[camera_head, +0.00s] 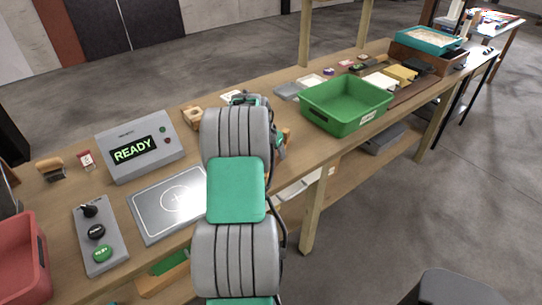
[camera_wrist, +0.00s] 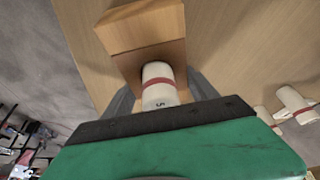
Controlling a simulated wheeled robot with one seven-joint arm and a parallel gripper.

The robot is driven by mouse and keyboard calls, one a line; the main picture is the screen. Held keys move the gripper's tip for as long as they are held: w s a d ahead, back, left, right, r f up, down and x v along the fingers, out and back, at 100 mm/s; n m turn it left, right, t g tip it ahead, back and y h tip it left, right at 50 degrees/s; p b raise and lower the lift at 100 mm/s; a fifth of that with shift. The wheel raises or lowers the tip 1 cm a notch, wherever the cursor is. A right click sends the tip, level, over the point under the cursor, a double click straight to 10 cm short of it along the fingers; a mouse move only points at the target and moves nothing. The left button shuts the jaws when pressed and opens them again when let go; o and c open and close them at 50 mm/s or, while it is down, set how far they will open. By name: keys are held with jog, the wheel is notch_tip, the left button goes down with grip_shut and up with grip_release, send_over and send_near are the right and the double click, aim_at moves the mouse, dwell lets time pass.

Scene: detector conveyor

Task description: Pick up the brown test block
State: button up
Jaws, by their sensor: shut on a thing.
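The brown test block (camera_wrist: 148,50) shows at the top middle of the wrist view, with a lighter upper face and a darker face below. A white cylinder with a red band and a dark mark (camera_wrist: 158,85) sticks out of its near side and seems joined to it. My gripper (camera_wrist: 162,92) has its grey fingers on either side of this cylinder, shut on the block's near part. The fingertips are partly hidden. In the head view my arm covers most of the gripper and the held block. I cannot tell whether the block still touches the table.
White red-banded cylinders (camera_wrist: 296,105) lie at the right in the wrist view. The head view shows a READY display box (camera_head: 140,148), a flat metal plate (camera_head: 150,225), a button panel (camera_head: 100,240), a red bin (camera_head: 22,250) and a green bin (camera_head: 345,103) along the bench.

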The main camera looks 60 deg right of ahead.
jog(key=shift+c, duration=1)
jog(key=shift+r, duration=0.15)
